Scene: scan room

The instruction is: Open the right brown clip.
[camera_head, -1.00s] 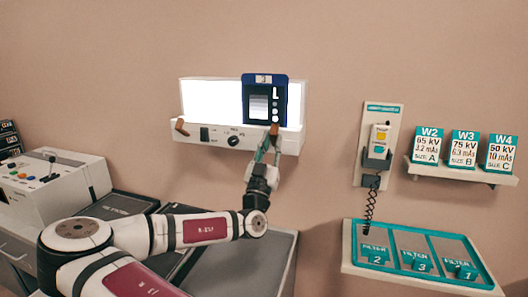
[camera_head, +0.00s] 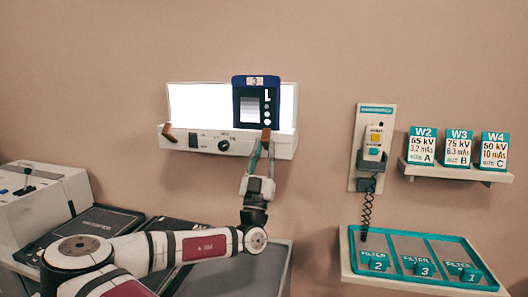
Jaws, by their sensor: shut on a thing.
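A white light box (camera_head: 230,143) hangs on the wall with a lit panel. A dark blue film card (camera_head: 241,106) marked 3 stands against its right part. The right brown clip (camera_head: 266,133) is on the front ledge below the card, tilted slightly off upright. The left brown clip (camera_head: 167,131) is at the ledge's left end. My gripper (camera_head: 264,145) reaches up from below and is shut on the right brown clip. Its fingertips cover the clip's lower part.
A handset in a holder (camera_head: 374,146) with a coiled cord hangs to the right. A shelf (camera_head: 456,172) carries several cards. A teal filter tray (camera_head: 400,235) is at lower right. A control console (camera_head: 40,200) stands at left. The wall between light box and handset is clear.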

